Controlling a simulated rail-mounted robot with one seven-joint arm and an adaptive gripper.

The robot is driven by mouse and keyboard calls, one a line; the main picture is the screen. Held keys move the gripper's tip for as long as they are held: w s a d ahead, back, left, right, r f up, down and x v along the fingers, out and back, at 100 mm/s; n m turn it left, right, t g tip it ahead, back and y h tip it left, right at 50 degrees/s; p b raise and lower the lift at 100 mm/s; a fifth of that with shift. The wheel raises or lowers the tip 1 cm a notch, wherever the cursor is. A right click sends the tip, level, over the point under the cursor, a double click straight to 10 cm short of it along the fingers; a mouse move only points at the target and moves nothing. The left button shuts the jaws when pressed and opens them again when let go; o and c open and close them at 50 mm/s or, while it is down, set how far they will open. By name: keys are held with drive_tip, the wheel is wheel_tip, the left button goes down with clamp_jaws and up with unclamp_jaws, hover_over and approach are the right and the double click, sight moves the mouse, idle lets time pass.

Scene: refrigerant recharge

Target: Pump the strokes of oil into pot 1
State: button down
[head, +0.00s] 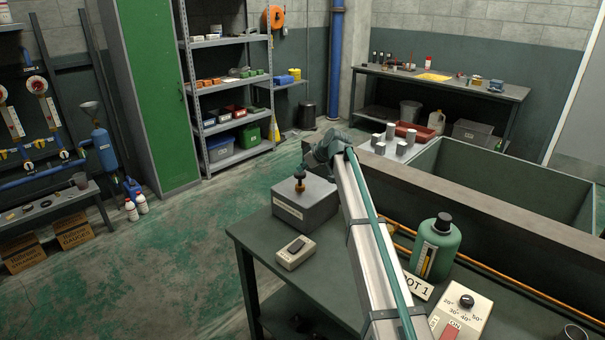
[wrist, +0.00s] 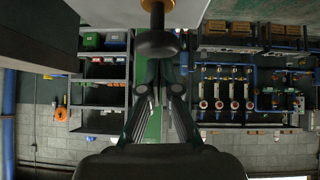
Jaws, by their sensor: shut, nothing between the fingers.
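A grey box (head: 305,205) with a pale label stands on the dark green bench, and a short pump with a dark knob (head: 299,172) rises from its top. In the wrist view the dark round knob (wrist: 155,43) on its brass stem (wrist: 157,8) shows just beyond my fingertips. My gripper (wrist: 155,66) is shut and empty, with its fingers close to the knob; I cannot tell whether they touch it. In the head view my gripper (head: 318,160) is beside the knob, partly hidden by my arm. A green pot (head: 436,248) with a dark cap stands behind the "POT 1" sign (head: 417,285).
A small beige device (head: 296,253) lies in front of the box. A control box (head: 460,312) with a dial and red switch sits at the bench's right. A large open tank (head: 520,185) lies behind the bench. My arm crosses above the bench.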

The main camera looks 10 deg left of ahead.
drive_tip(key=b+v, duration=0.2)
drive_tip(key=v, duration=0.8)
drive_tip(key=shift+r+b, duration=0.3)
drive_tip(key=shift+r, duration=0.15)
